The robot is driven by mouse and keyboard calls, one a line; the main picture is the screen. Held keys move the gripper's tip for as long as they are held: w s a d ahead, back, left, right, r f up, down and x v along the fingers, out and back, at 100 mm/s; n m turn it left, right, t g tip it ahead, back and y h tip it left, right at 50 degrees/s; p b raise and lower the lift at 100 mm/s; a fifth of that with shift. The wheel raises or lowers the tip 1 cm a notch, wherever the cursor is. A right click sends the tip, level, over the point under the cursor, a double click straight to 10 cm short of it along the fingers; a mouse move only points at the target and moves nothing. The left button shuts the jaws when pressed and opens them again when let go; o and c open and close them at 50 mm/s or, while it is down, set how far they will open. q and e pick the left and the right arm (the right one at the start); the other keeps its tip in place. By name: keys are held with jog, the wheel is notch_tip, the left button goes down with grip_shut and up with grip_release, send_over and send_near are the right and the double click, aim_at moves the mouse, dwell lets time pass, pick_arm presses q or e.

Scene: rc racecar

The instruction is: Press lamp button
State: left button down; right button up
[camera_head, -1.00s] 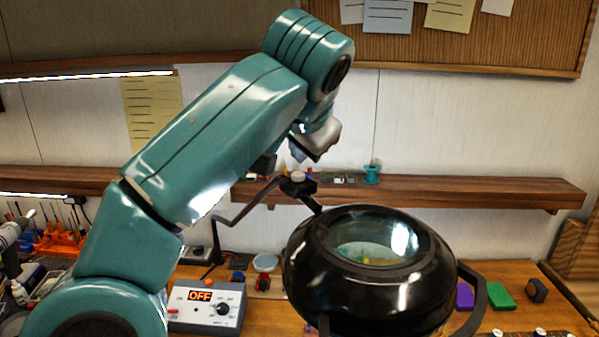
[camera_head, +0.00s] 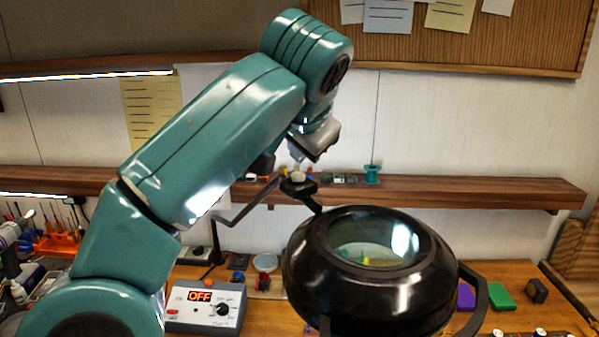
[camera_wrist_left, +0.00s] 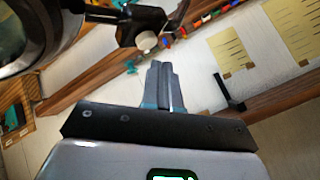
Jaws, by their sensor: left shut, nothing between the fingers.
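The lamp (camera_head: 310,285) has a round black head with a glass lens, held on a dark jointed arm. A pale round knob (camera_head: 298,176) sits on the arm's joint behind the head. It also shows in the left wrist view (camera_wrist_left: 146,42). I cannot tell whether this knob is the lamp's button. My left gripper (camera_head: 297,160) is just above the knob in the head view, partly hidden by its wrist. In the left wrist view its fingers (camera_wrist_left: 165,85) are together and empty, with the knob beyond their tips. My right gripper is not in view.
A wooden shelf (camera_head: 470,191) with small parts runs along the wall behind the lamp. A grey box reading OFF (camera_head: 207,308) stands on the bench at lower left. Purple and green blocks (camera_head: 501,297) lie right of the lamp.

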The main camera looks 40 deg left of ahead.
pick_arm(q)
jog(key=shift+a, duration=0.1)
jog(key=shift+f, duration=0.15)
jog(key=shift+f+b, duration=0.3)
jog(key=shift+f, duration=0.05)
dwell(0.3)
jog(key=shift+f+b, duration=0.35)
jog(key=shift+f, duration=0.1)
dwell(0.4)
jog(key=shift+r+p, duration=1)
jog(key=shift+p, duration=0.1)
